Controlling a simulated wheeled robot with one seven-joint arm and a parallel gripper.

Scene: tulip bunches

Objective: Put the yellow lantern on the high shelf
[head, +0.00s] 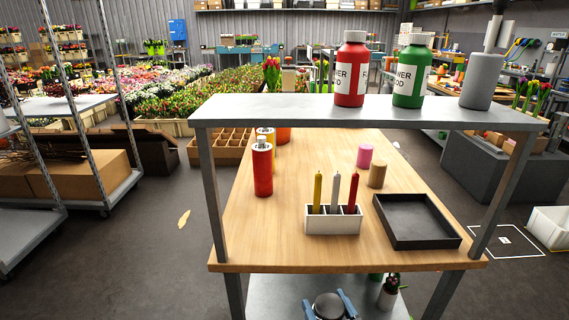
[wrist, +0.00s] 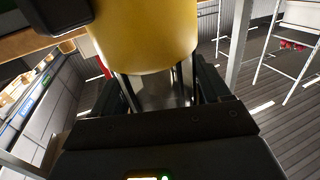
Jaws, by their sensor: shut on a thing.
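The yellow lantern (wrist: 145,35) fills the top middle of the wrist view, with a broad yellow round part and grey upright bars below it. My gripper (wrist: 160,85) is shut on it, with a dark finger on each side of the barred part. I cannot make out the gripper or this lantern in the head view. The high shelf (head: 300,110) is the grey board on posts above the wooden table.
On the wooden table (head: 290,235) stand a red can (head: 262,170), a white holder (head: 333,222) with candles, a black tray (head: 415,222) and pink and brown cylinders. A grey round thing with blue sides (head: 329,305) is low in front. A metal rack (head: 100,200) stands left.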

